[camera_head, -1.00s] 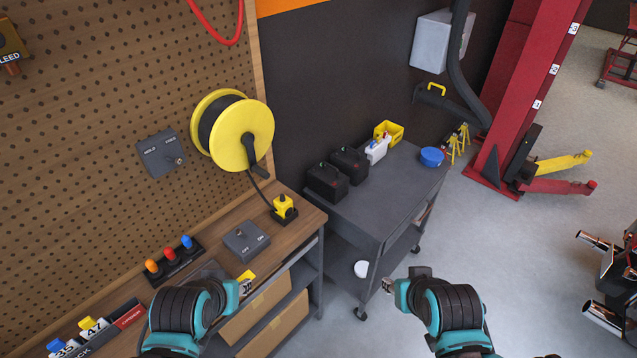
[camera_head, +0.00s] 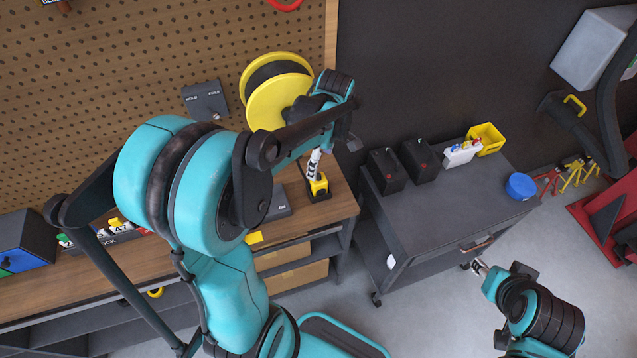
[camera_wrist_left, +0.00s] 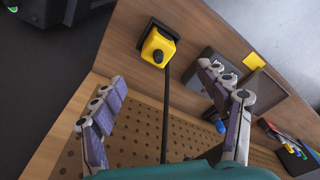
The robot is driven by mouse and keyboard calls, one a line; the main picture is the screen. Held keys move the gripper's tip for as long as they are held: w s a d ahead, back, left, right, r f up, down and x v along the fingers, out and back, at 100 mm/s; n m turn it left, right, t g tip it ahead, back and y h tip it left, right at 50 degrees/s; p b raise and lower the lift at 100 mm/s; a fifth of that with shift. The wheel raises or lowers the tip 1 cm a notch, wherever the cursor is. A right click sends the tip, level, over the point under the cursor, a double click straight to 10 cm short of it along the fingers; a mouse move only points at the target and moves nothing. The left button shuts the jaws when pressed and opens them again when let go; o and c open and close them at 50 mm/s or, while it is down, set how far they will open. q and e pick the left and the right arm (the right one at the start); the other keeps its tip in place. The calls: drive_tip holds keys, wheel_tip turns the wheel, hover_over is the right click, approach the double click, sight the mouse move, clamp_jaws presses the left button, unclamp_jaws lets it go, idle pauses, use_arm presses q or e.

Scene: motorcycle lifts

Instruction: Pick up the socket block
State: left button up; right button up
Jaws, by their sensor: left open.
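The socket block (camera_head: 318,187), a yellow block on a dark base, sits at the right end of the wooden workbench. My left gripper (camera_head: 332,155) is open just above and beside it. In the left wrist view the socket block (camera_wrist_left: 158,46) shows a dark round knob-like part, and a black cord runs from it. It lies beyond the two spread fingertips of the left gripper (camera_wrist_left: 161,76), apart from them, with nothing between the fingers but the cord behind. My right gripper (camera_head: 480,267) hangs over the floor in front of the cart; its jaw opening is unclear.
A yellow cable reel (camera_head: 280,97) is on the pegboard behind my left wrist. A grey switch box (camera_head: 280,206) is left of the block. A dark cart (camera_head: 440,210) with batteries, a white bottle, a yellow bin and a blue round container stands to the right.

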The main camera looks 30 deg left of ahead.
sight(319, 174)
use_arm(q)
drive_tip(key=f, duration=0.2)
drive_tip(key=f+b, duration=0.1)
drive_tip(key=f, duration=0.2)
drive_tip(key=f+b, duration=0.1)
drive_tip(key=f, duration=0.1)
drive_tip(key=shift+w+a+f, duration=0.1)
drive_tip(key=shift+a+f, duration=0.2)
drive_tip(key=shift+r, duration=0.1)
clamp_jaws()
drive_tip(key=shift+r, duration=0.1)
